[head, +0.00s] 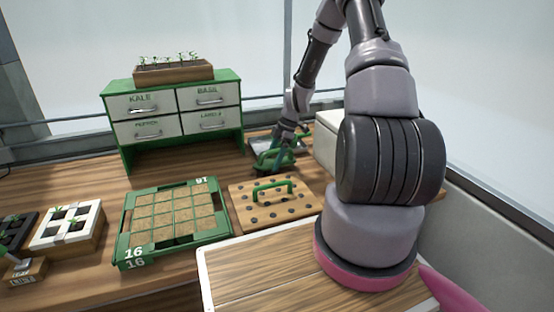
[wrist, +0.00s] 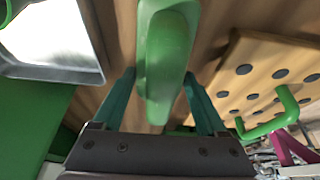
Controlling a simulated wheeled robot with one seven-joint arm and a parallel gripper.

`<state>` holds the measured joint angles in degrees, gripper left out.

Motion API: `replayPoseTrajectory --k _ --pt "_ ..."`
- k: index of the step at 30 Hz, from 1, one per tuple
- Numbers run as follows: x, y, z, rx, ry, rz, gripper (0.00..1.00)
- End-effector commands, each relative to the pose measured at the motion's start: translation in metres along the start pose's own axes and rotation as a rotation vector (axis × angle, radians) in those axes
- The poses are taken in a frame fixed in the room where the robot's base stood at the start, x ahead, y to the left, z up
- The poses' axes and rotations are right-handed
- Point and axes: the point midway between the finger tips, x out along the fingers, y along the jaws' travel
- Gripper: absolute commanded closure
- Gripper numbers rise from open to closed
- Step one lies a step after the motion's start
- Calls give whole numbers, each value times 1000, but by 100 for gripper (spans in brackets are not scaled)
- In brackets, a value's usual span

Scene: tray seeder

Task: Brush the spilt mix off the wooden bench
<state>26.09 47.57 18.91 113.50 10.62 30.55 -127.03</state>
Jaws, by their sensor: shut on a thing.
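My gripper (head: 284,146) is at the back of the wooden bench (head: 180,167), right of the green drawer cabinet. It is shut on a green brush (head: 274,161). In the wrist view the brush's rounded green handle (wrist: 167,55) lies between my two teal fingers (wrist: 162,85). The brush is low, near the bench top; I cannot tell whether its underside touches the wood. I cannot make out any spilt mix in either view; the brush and arm hide part of the bench.
A grey metal pan (head: 260,146) lies just behind the brush. A pegged board with a green handle (head: 270,188) is in front. A green seed tray (head: 126,232) sits to its left. The cabinet (head: 241,97) and a white box (head: 328,145) flank the gripper.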

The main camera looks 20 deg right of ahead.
Motion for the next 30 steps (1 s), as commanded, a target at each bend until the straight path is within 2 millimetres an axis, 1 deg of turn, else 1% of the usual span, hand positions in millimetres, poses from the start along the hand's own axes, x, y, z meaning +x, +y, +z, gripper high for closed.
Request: replayPoseTrajectory --k 9,17,25,30 --pt "12 0 -24 -2 1 -1 69" --pt "17 -1 -32 -2 2 -3 69" --pt "24 -1 -54 -2 2 -4 69" --pt "26 -1 -61 -1 1 -2 69"
